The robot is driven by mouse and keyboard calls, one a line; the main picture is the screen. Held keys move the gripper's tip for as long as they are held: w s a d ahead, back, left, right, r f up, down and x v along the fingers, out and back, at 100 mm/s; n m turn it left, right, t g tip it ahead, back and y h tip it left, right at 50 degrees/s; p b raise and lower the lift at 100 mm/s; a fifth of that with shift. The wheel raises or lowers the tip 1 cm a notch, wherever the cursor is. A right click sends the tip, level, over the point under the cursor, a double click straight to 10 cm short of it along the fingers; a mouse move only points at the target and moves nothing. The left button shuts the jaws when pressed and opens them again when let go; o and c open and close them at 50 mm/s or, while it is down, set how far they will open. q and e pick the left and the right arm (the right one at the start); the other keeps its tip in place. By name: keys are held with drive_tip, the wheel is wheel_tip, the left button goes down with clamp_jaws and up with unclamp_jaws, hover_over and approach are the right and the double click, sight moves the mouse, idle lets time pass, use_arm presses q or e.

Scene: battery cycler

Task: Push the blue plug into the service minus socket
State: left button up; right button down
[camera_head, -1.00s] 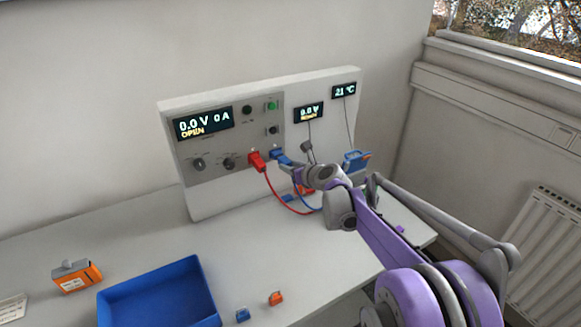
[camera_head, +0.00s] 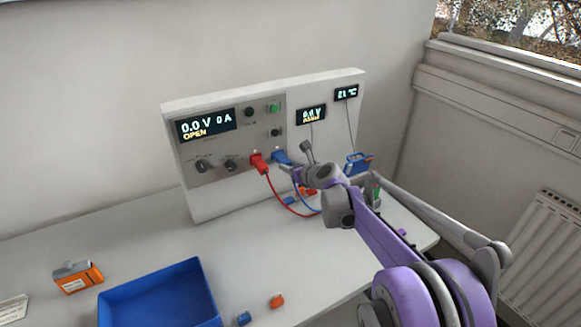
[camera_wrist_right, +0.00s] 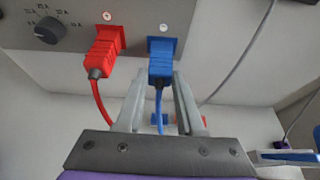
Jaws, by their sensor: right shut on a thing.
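The blue plug (camera_wrist_right: 161,66) is at the panel's right-hand lower socket, its front against the blue socket surround. Whether it is fully seated I cannot tell. Its blue cable hangs down between my fingers. My right gripper (camera_wrist_right: 161,82) is shut on the blue plug from below. In the head view my right gripper (camera_head: 289,166) reaches the blue plug (camera_head: 280,157) at the panel. The red plug (camera_head: 259,163) sits at the socket just to the left, with a red cable looping down. The cycler panel (camera_head: 200,200) stands upright on the table. My left gripper is not in view.
A blue tray (camera_head: 107,302) stands at the front left, with an orange battery (camera_head: 78,276) beyond it. Small blue (camera_head: 244,318) and orange (camera_head: 277,300) pieces lie to its right. The wall is close behind.

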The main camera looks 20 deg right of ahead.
drive_tip(key=shift+c, duration=2.2)
unclamp_jaws()
drive_tip(key=shift+s, duration=0.1)
drive_tip(key=a+v, duration=0.1)
drive_tip(key=v, duration=1)
drive_tip(key=s+a+f+n+g+y, duration=0.1)
drive_tip(key=s+a+f+n+g, duration=0.45)
drive_tip(key=s+a+n, duration=0.85)
drive_tip(key=s+f+n+g+h, duration=0.1)
drive_tip(key=s+f+n, duration=0.5)
drive_tip(key=s+n, duration=0.2)
drive_tip(key=s+f+n+g+h, duration=0.1)
drive_tip(key=s+f+n, duration=0.5)
drive_tip(key=s+n, duration=0.3)
drive_tip(key=n, duration=0.4)
drive_tip(key=shift+g, duration=0.35)
